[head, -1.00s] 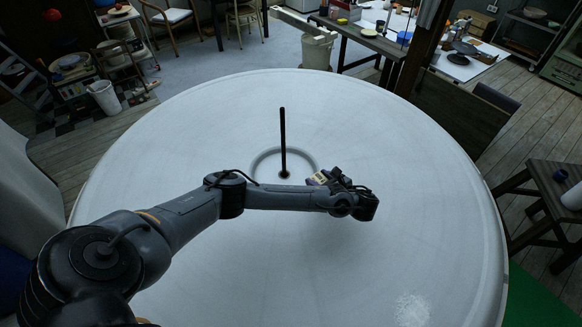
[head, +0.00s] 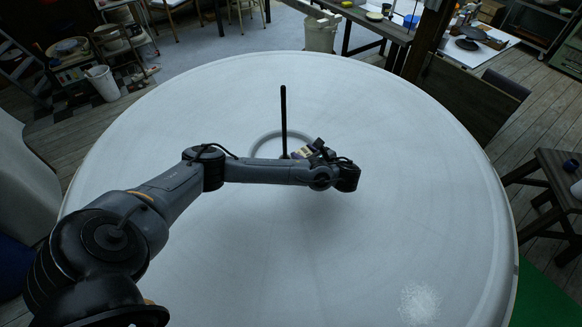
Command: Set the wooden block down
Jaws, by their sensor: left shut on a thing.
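The wooden block (head: 303,153) is a small light-coloured piece near the middle of the round white table (head: 400,190). My left gripper (head: 308,151) is shut on it. The gripper and part of the arm hide some of the block. I cannot tell whether the block touches the table top. My right gripper is not in view.
A thin black post (head: 284,118) stands upright at the table's centre, just left of the block, inside a faint ring. The rest of the table top is clear. A dark wooden stool (head: 550,170) stands off the table's right edge.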

